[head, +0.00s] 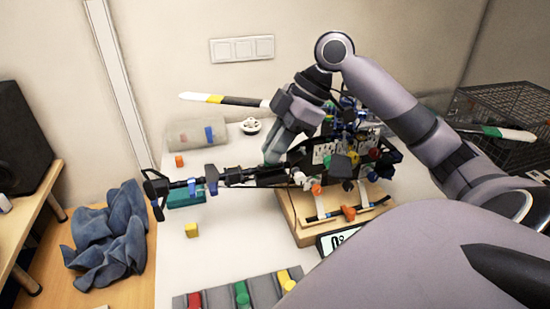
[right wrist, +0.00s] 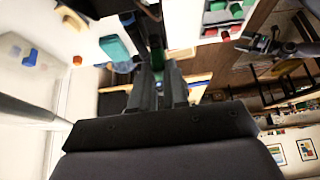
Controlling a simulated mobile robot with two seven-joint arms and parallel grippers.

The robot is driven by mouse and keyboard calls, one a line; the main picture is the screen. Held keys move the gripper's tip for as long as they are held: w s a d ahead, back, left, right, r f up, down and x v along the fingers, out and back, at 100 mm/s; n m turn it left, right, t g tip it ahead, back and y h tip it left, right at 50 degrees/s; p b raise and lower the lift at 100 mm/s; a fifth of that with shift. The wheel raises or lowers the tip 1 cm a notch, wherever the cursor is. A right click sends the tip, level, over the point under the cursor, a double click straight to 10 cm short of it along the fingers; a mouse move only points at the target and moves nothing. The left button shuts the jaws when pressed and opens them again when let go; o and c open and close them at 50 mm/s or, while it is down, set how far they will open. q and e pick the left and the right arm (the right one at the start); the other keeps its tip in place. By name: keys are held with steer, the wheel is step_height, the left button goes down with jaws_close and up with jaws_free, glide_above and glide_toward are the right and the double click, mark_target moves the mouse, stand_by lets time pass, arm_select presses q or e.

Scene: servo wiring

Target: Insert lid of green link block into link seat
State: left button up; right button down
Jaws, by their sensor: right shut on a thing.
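My right gripper (head: 272,160) comes down from the upper right onto the black link arm (head: 235,177), which reaches left from the wooden board. In the right wrist view its fingers (right wrist: 158,88) are closed together on a small piece that is mostly hidden; I cannot tell whether it is the lid. A green piece (head: 242,294) sits in the grey tray (head: 215,300), between a red and a yellow one. The link seat cannot be told apart. A dark claw (right wrist: 265,43), apparently my left gripper, shows far right in the wrist view; its jaw state is unclear.
The wooden board (head: 293,222) carries crowded electronics and wires. A teal box (head: 186,197) lies under the link arm. A yellow cube (head: 192,230) and an orange cube (head: 179,161) stand on the white table. A blue cloth (head: 108,235) lies left. The table's front-left area is mostly clear.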

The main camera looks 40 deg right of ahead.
steer(key=shift+f, duration=1.3)
steer(key=shift+f, duration=0.2)
steer(key=c, duration=1.1)
jaws_free()
steer(key=shift+r, duration=0.15)
steer(key=v, duration=1.2)
steer(key=shift+p, duration=0.35)
